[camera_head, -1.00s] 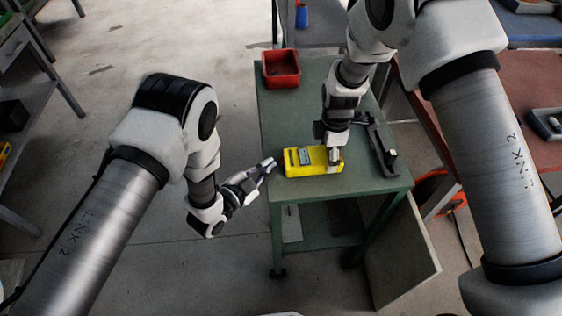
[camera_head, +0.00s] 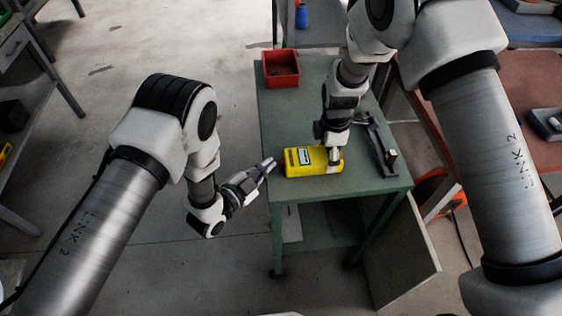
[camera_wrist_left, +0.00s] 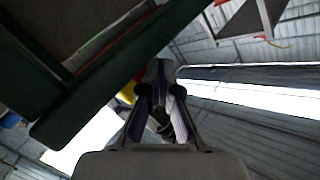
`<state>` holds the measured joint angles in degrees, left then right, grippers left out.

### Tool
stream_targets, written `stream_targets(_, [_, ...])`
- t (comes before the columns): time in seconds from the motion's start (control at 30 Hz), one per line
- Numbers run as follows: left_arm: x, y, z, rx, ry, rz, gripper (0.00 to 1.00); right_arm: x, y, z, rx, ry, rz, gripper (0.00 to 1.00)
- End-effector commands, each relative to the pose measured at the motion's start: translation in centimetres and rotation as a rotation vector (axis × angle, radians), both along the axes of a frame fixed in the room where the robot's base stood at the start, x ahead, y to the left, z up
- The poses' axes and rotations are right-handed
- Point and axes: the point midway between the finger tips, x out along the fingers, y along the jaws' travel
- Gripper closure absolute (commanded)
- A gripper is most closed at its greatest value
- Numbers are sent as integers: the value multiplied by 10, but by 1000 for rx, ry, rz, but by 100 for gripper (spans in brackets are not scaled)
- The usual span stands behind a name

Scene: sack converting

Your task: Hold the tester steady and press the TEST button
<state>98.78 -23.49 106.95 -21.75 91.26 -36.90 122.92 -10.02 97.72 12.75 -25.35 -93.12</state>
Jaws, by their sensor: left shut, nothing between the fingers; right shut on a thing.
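The yellow tester (camera_head: 297,163) with a small light display lies on the green table (camera_head: 285,105), near its front left edge. My right gripper (camera_head: 335,157) is shut on the tester's right end from above. My left gripper (camera_head: 270,164) is shut and empty, just left of the tester and apart from it, at the table's left edge. In the left wrist view, its fingers (camera_wrist_left: 163,100) point toward the table edge, and a bit of the yellow tester (camera_wrist_left: 127,94) shows behind them. I cannot make out the TEST button.
A red bin (camera_head: 281,69) stands at the table's far left corner. A dark tool-like object (camera_head: 378,145) lies right of the tester. A board (camera_head: 405,255) leans at the table's right leg. Floor left of the table is clear.

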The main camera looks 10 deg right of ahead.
Motion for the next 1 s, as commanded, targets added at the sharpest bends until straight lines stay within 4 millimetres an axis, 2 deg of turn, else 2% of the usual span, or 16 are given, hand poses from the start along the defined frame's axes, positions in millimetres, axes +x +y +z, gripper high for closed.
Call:
stream_targets(0.43, [1, 3, 0, 0, 1, 2, 100, 0, 0, 0, 0, -1, 0, 74])
stream_targets(0.83, [1, 42, 0, -1, 0, 2, 100, 0, 0, 0, 0, 0, 0, 74])
stream_targets(1.0, [0, 50, 0, -1, 1, 0, 100, 0, 0, 0, 0, 0, 0, 74])
